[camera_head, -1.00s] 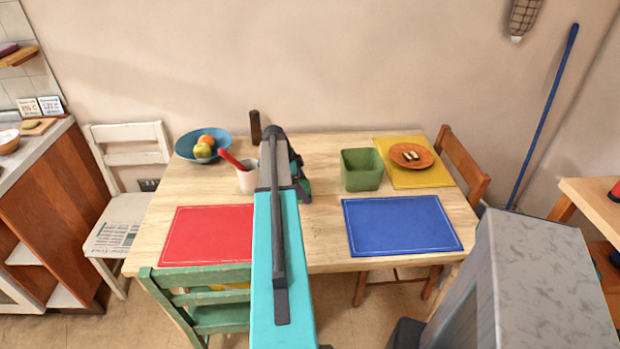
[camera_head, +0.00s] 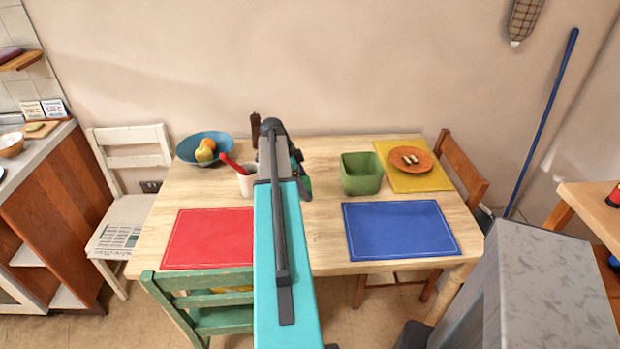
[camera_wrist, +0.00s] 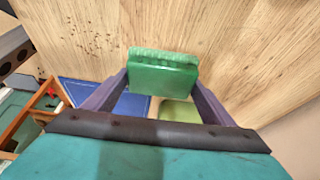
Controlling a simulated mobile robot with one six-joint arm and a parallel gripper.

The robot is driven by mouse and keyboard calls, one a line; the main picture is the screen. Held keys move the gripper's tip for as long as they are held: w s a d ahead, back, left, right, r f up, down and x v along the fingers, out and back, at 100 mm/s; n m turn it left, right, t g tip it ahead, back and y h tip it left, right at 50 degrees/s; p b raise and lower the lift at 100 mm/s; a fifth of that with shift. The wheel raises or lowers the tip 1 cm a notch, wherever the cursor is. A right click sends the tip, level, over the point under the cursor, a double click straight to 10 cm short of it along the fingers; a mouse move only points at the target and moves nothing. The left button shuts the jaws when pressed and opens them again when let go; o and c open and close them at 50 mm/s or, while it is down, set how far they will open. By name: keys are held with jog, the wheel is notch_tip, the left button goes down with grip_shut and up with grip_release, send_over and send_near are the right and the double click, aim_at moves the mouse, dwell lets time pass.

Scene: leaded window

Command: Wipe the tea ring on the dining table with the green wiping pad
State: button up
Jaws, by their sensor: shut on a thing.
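The green wiping pad (camera_wrist: 163,76) is held between the two dark fingers of my gripper (camera_wrist: 162,80) in the wrist view, over the bare wood of the dining table (camera_wrist: 215,40). I cannot tell whether the pad touches the wood. In the head view, my arm hides most of the gripper above the middle of the dining table (camera_head: 325,220). Small brown specks (camera_wrist: 105,45) lie on the wood left of the pad in the wrist view.
A white cup with a red-handled tool (camera_head: 247,183) stands left of my arm, near a blue fruit bowl (camera_head: 187,147). A green container (camera_head: 361,176) stands to the right. Red (camera_head: 207,240) and blue (camera_head: 400,230) placemats lie in front. An orange plate (camera_head: 422,161) is at back right.

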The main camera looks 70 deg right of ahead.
jog(key=shift+r, duration=0.9)
jog(key=shift+w, duration=0.1)
